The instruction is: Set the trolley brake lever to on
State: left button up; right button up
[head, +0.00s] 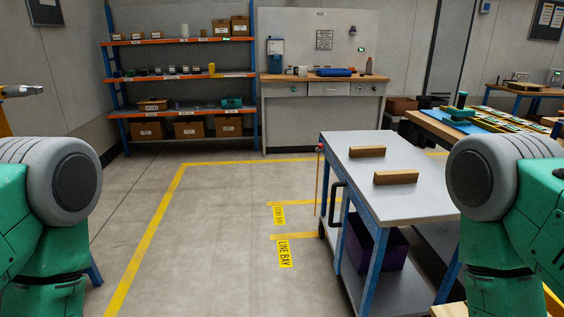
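The trolley (400,205) stands to the right of the middle, with a grey top, blue legs and a lower shelf. A black handle (336,205) is fixed to its left end. A small red knob (320,147) shows by the top's far left corner, above a thin upright rod (318,185). It may be the brake lever; I cannot tell its setting. Two wooden blocks (367,151) (396,177) lie apart on the top.
A purple crate (384,246) sits on the trolley's lower shelf. Yellow floor lines and a LINE BAY label (284,253) lie left of the trolley, where the floor is clear. Shelving (185,76) and a workbench (325,90) stand behind; a wooden table (440,127) stands beyond the trolley's right.

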aim_at(320, 148)
jog(key=i+j+z, duration=0.35)
jog(key=i, duration=0.15)
jog(key=i+j+u, duration=0.15)
jog(key=i, duration=0.85)
jog(key=i+j+u, duration=0.2)
jog(key=i, duration=0.75)
